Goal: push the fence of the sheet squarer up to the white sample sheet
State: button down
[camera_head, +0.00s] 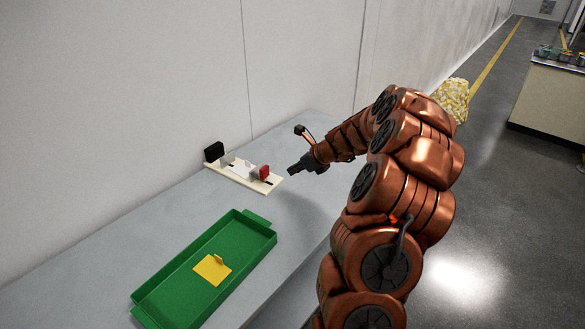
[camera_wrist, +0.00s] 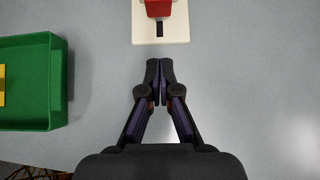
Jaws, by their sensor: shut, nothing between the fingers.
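The sheet squarer (camera_head: 215,168) is a long cream board lying on the grey table near the wall. A black block (camera_head: 214,151) stands at its far left end. A red block (camera_head: 264,172), seemingly the fence, stands near its right end; its red part also shows at the top edge of the wrist view (camera_wrist: 158,8). A white sheet (camera_head: 240,170) appears to lie between them, small and hard to make out. My gripper (camera_head: 292,170) is shut and empty, just right of the board's end. In the wrist view the fingertips (camera_wrist: 159,62) point at the slotted end, apart from it.
A green tray (camera_head: 268,240) with a yellow piece (camera_head: 212,269) in it stands on the table in front of the squarer, left of my gripper in the wrist view. The wall runs close behind the board. The table right of the board is clear.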

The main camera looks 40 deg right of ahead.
aim_at(266, 175)
jog(key=x, duration=0.7)
jog(key=shift+a, duration=0.15)
jog(key=shift+w+a+p, duration=0.15)
jog(key=shift+w+p, duration=0.05)
jog(key=shift+w, duration=0.35)
jog(key=shift+w+a+p, duration=0.15)
jog(key=shift+w+p, duration=0.05)
jog(key=shift+w, duration=0.4)
jog(key=shift+w+a, duration=0.25)
jog(key=shift+w, duration=0.55)
